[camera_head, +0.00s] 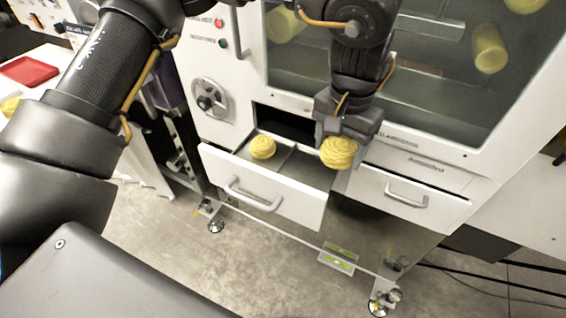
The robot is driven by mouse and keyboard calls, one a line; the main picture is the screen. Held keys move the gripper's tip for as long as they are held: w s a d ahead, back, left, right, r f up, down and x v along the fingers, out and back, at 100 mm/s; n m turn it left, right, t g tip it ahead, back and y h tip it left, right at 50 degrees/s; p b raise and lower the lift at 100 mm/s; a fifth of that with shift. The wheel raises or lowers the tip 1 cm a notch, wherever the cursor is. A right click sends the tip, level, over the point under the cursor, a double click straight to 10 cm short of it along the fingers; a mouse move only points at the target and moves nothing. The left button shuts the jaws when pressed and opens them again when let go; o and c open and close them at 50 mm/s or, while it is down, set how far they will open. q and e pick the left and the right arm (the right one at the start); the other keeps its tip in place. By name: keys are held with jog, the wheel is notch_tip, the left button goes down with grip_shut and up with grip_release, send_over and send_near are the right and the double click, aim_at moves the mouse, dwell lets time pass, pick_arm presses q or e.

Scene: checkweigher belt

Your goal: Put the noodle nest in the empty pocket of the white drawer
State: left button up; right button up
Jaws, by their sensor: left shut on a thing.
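My left gripper (340,140) points down and is shut on a yellow noodle nest (338,154). It holds the nest at the right end of the open white drawer (262,196), over or just beside its right wall; the exact height is hard to tell. Another yellow nest (263,147) sits in the drawer's left pocket. A divider separates it from the right pocket (304,172), whose visible part is empty. The gripper and held nest hide part of that pocket's back right. My right gripper is not in view.
A closed white drawer (430,206) with a handle is to the right. Above is a window (440,95) with yellow nests behind it. A dial (207,99) is on the left panel. A red tray (28,71) lies at the far left. The floor in front is open.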

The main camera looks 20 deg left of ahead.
pick_arm(q)
jog(key=s+a+f+m+b, duration=0.1)
jog(key=s+a+b, duration=0.1)
jog(key=a, duration=0.5)
jog(key=s+a+m+b, duration=0.1)
jog(key=s+a+b, duration=0.15)
jog(key=a, duration=0.55)
jog(key=p, duration=0.2)
send_over(309, 170)
jog(key=f, duration=0.9)
jog(key=shift+s+a, duration=0.2)
jog(key=shift+s, duration=0.15)
jog(key=shift+w+d+f, duration=0.25)
jog(key=shift+w+f, duration=0.05)
jog(key=shift+f, duration=0.2)
notch_tip(309, 170, down, 2)
jog(key=shift+f, duration=0.6)
jog(key=shift+w, duration=0.1)
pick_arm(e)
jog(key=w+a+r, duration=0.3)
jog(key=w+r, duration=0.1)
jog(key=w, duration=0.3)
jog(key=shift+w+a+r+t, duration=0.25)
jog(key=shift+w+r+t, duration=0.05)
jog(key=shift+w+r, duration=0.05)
